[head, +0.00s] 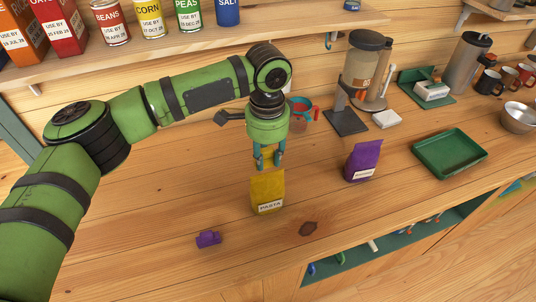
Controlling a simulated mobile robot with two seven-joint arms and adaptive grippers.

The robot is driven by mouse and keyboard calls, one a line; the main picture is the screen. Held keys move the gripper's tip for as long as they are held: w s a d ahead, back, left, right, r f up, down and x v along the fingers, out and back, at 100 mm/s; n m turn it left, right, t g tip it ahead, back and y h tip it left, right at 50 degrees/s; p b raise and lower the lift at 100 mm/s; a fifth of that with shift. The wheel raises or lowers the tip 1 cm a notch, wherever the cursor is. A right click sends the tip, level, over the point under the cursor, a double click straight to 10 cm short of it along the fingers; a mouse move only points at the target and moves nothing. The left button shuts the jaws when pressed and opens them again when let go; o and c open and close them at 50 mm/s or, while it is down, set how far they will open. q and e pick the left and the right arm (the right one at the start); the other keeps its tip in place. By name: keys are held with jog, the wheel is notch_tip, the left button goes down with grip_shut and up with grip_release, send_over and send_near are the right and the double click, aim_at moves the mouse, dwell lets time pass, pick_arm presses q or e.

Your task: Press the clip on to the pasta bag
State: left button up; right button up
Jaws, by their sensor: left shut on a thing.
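The yellow pasta bag (267,192) stands upright on the wooden counter, its "PASTA" label facing me. My left gripper (267,163) comes down from above, its teal fingers shut on the top of the bag. A small purple object (208,239), which looks like the clip, lies on the counter to the left and nearer to me, apart from the bag. My right gripper is not in view.
A purple bag (363,160) and a green tray (450,153) stand to the right. A red-and-blue cup (301,112) and a grinder (361,70) are behind. The front-left counter is clear around the purple object.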

aim_at(268, 167)
pick_arm(q)
jog(key=shift+f+b, duration=0.9)
jog(key=shift+f, duration=1)
jog(key=shift+f+b, duration=0.35)
jog(key=shift+f, duration=0.1)
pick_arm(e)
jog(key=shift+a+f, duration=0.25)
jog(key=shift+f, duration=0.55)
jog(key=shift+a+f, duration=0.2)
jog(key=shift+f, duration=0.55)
pick_arm(q)
jog(key=shift+f+p, duration=0.15)
jog(key=shift+p, duration=1.3)
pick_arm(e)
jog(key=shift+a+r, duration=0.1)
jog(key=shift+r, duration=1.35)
pick_arm(q)
jog(key=shift+f+p, duration=0.3)
jog(key=shift+p, duration=0.6)
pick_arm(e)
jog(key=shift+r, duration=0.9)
